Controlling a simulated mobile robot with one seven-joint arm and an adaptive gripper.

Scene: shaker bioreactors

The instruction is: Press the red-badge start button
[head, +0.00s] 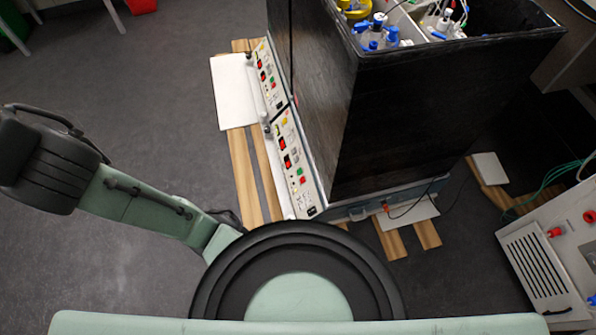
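Two long white control panels run along the left side of the black shaker housing in the head view. The upper panel (266,72) and the lower panel (293,158) each carry red displays, coloured buttons and small knobs. A green button (300,171) shows near the front end of the lower panel, with a small red one beside it. The parts are too small to tell which is the red-badge start button. My arm reaches out to the left, away from the panels. My gripper is not visible in this view.
The tall black housing (345,115) holds bottles with blue caps (375,38). Wooden strips (242,175) and a white plate (233,92) lie left of it. Another white unit with red knobs (545,262) stands at lower right. The grey floor at left is open.

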